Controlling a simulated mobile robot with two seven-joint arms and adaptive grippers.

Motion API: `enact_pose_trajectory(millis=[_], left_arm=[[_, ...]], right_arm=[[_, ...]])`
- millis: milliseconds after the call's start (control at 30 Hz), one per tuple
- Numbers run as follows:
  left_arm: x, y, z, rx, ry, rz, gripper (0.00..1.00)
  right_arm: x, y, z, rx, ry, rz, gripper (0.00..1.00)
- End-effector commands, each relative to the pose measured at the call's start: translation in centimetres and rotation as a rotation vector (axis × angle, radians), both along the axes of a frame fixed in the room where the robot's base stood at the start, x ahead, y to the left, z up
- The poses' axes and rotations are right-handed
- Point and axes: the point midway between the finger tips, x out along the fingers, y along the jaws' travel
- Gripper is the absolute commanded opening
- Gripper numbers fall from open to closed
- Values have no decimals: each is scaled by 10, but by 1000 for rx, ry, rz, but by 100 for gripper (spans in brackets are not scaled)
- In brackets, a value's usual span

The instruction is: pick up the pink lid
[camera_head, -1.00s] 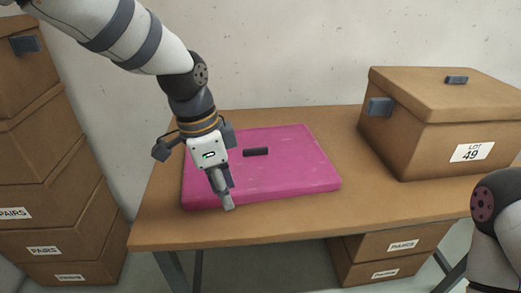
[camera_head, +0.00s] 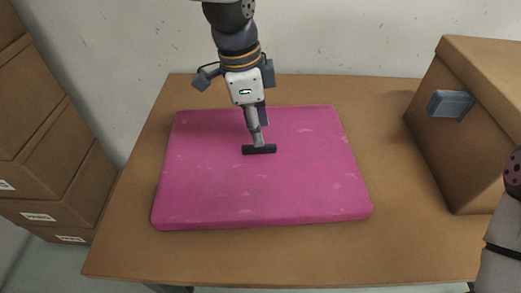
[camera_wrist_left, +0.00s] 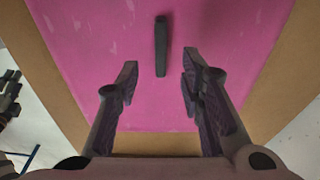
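The pink lid (camera_head: 220,185) lies flat on the brown table, with a black bar handle (camera_head: 259,149) at its middle. My left gripper (camera_head: 261,132) points down just behind and above the handle in the head view. In the left wrist view the lid (camera_wrist_left: 90,40) fills much of the picture. The two fingers of my left gripper (camera_wrist_left: 159,70) are apart there, with the handle (camera_wrist_left: 161,45) lined up between them and no finger touching it. Whether the fingertips reach down to its height is hard to tell. My right gripper is out of view.
A cardboard box (camera_head: 460,130) with a grey side handle stands at the right of the table (camera_head: 260,260). Stacked boxes (camera_head: 50,180) stand on the left, off the table. The wall is close behind. Bare tabletop surrounds the lid.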

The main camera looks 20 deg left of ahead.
Motion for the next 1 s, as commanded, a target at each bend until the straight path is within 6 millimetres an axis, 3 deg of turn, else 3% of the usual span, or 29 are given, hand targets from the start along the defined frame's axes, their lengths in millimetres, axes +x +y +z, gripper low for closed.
enact_pose_trajectory(millis=[133,267,467,633,1000], left_arm=[[-1,1,-31,1,7,1,35],[1,-2,-47,0,2,0,35],[1,-3,-47,0,-2,0,35],[1,-3,-47,0,-2,0,1],[1,-3,-45,0,-2,0,0]], right_arm=[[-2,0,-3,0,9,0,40],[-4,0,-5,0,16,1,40],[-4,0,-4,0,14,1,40],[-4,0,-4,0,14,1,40],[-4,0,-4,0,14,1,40]])
